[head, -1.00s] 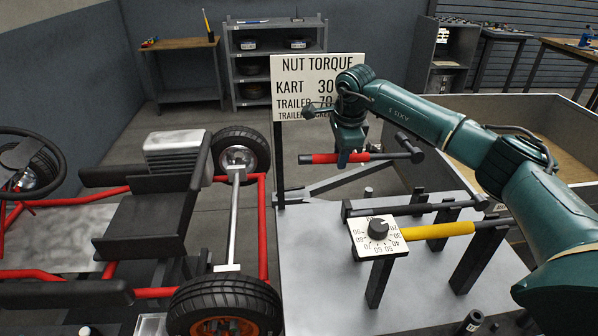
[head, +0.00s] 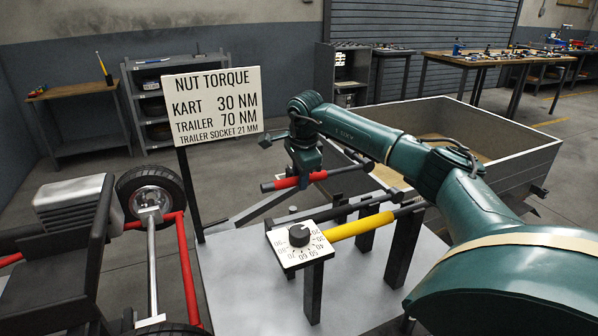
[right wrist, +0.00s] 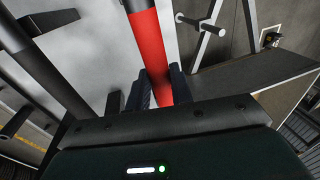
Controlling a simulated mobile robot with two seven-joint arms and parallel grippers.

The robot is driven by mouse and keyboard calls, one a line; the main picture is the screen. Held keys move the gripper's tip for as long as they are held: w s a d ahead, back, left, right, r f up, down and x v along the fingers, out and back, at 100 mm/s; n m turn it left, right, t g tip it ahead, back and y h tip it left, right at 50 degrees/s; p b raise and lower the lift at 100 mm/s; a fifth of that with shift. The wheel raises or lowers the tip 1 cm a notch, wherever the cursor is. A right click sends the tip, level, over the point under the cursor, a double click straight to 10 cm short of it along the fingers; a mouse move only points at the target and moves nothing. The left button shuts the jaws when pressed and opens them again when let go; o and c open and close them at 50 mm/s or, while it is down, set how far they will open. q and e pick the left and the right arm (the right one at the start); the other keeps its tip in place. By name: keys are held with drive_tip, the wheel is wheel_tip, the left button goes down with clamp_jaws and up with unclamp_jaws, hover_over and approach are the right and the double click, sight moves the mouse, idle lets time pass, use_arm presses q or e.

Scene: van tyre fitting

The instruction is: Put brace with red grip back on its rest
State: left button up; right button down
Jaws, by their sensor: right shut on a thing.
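My right gripper (head: 303,179) is shut on the red grip of the brace (head: 319,175). It holds the brace roughly level above the far side of the grey table, behind the dial wrench in the head view. The brace's dark far end is partly hidden by my arm. In the right wrist view the red grip (right wrist: 150,45) lies between the two dark fingers (right wrist: 161,88). Dark upright posts (head: 403,248) stand on the table. Which of them form the brace's rest is hard to tell. My left gripper is not in view.
A wrench with a yellow grip (head: 360,224) and dial plate (head: 290,252) lies across posts, with a dark bar close behind it. The torque sign (head: 212,108) stands at left, near the kart. A trailer (head: 500,150) is behind my arm. The table's front left is clear.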

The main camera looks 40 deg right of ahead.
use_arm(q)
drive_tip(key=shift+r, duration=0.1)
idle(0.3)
use_arm(e)
drive_tip(key=shift+r+p, duration=0.1)
drive_tip(key=shift+p, duration=0.4)
drive_tip(key=shift+s+b+x, duration=0.15)
drive_tip(key=shift+b+x, duration=0.3)
drive_tip(key=shift+x, duration=0.3)
drive_tip(key=shift+s+b+x, duration=0.15)
drive_tip(key=shift+b+x, duration=0.25)
drive_tip(key=shift+x, duration=0.3)
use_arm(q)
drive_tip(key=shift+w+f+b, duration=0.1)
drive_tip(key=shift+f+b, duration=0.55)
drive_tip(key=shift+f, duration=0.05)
use_arm(e)
drive_tip(key=shift+a+f, duration=0.15)
drive_tip(key=shift+f, duration=1.35)
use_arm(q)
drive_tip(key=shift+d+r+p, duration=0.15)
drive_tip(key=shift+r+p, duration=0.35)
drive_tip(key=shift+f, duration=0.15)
use_arm(e)
drive_tip(key=shift+f, duration=0.5)
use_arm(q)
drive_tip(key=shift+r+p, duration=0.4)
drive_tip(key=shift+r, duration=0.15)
